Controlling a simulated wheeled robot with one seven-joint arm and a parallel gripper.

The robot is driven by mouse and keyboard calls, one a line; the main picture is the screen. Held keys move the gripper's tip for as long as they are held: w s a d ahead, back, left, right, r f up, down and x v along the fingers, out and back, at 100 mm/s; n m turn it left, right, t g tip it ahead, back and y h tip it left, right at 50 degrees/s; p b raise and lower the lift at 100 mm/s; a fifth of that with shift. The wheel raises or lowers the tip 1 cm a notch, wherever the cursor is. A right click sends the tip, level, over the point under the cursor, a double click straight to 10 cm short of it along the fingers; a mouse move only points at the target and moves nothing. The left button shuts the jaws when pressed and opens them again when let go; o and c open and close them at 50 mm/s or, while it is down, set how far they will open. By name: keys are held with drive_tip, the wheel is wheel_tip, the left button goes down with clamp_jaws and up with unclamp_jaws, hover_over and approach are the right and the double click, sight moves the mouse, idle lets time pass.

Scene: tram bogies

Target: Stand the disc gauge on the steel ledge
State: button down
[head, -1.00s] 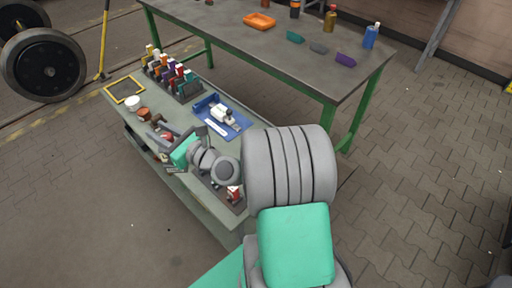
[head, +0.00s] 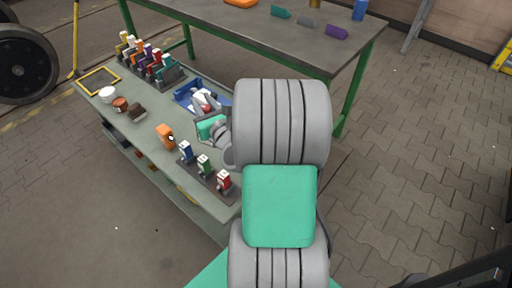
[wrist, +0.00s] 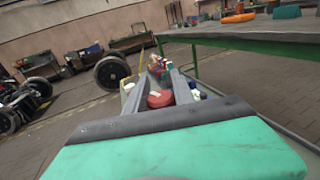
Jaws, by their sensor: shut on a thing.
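My gripper (wrist: 168,88) is shut on a round red piece (wrist: 160,99), which I take to be the disc gauge. It sits between the two grey fingers in the wrist view, and its lower part is hidden behind the gripper body. In the head view my gripper (head: 205,106) is small and partly hidden by my arm, above or beside the blue tray (head: 183,98). A bit of red shows at its fingers. The grey low bench (head: 140,144) runs under it. I cannot tell which surface is the steel ledge.
An orange block (head: 166,137) and a dark strip (head: 207,183) with blue, green and red pieces stand on the low bench. A rack of coloured pieces (head: 155,60), a white pot (head: 107,94) and a yellow frame (head: 99,80) are farther left. A green-legged table (head: 290,45) stands behind.

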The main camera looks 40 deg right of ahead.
drive_tip(key=s+d+f+m+h+b, duration=0.1)
drive_tip(key=s+d+f+h+b, duration=0.1)
drive_tip(key=d+f+b, duration=0.5)
drive_tip(key=s+d+f+m+g+h+b, duration=0.1)
drive_tip(key=d+f+h+b, duration=0.1)
drive_tip(key=d+f+b, duration=0.6)
drive_tip(key=shift+s+d+f+m, duration=0.35)
drive_tip(key=shift+d+f, duration=0.95)
drive_tip(key=shift+d, duration=2.35)
drive_tip(key=shift+f, duration=0.15)
drive_tip(key=c, duration=1.1)
unclamp_jaws()
drive_tip(key=shift+f, duration=0.1)
drive_tip(key=shift+o, duration=0.2)
